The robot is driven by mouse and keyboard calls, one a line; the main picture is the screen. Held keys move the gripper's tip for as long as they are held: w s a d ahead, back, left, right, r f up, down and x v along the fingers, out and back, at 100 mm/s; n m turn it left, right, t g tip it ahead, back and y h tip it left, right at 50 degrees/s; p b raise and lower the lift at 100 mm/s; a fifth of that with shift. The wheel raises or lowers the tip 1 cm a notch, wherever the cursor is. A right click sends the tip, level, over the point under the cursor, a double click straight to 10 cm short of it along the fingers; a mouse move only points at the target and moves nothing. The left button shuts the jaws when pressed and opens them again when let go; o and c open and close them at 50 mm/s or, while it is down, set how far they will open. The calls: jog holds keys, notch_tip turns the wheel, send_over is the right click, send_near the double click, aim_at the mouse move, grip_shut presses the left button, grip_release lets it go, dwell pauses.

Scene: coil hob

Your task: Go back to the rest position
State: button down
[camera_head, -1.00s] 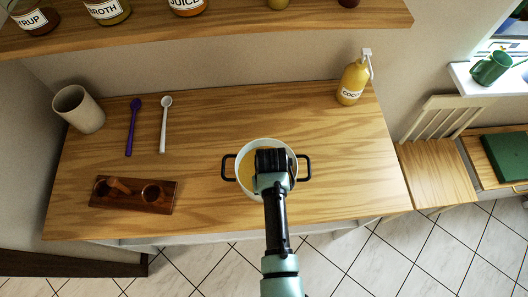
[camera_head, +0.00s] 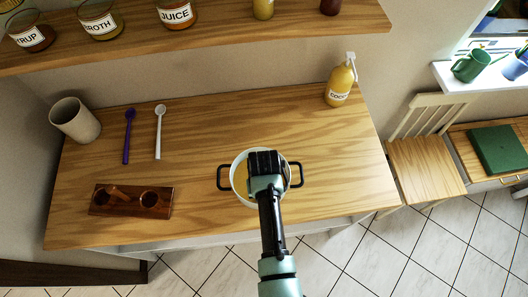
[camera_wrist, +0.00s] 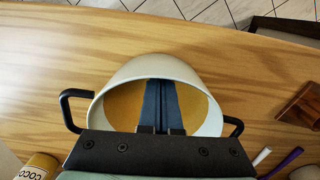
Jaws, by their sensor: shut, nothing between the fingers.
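My gripper (camera_head: 266,166) is above the white pot (camera_head: 238,178) in the head view, hiding the pot's middle. In the wrist view the two dark blue fingers (camera_wrist: 160,105) are together, with nothing between them. They point down over the pot's opening; I cannot tell how far the tips reach inside. The pot also shows in the wrist view (camera_wrist: 150,68), with a black handle on each side and yellow-orange contents (camera_wrist: 125,108).
The wooden counter (camera_head: 310,130) is clear right of the pot. A brown wooden holder (camera_head: 131,201), purple spoon (camera_head: 127,140), white spoon (camera_head: 159,135) and beige cup (camera_head: 75,122) are left. A yellow bottle (camera_head: 340,88) stands at back right, below a shelf (camera_head: 230,33) with jars.

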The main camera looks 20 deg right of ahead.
notch_tip(320, 180, up, 7)
jog(key=p, duration=0.5)
jog(key=shift+r+p, duration=0.2)
jog(key=shift+p, duration=0.15)
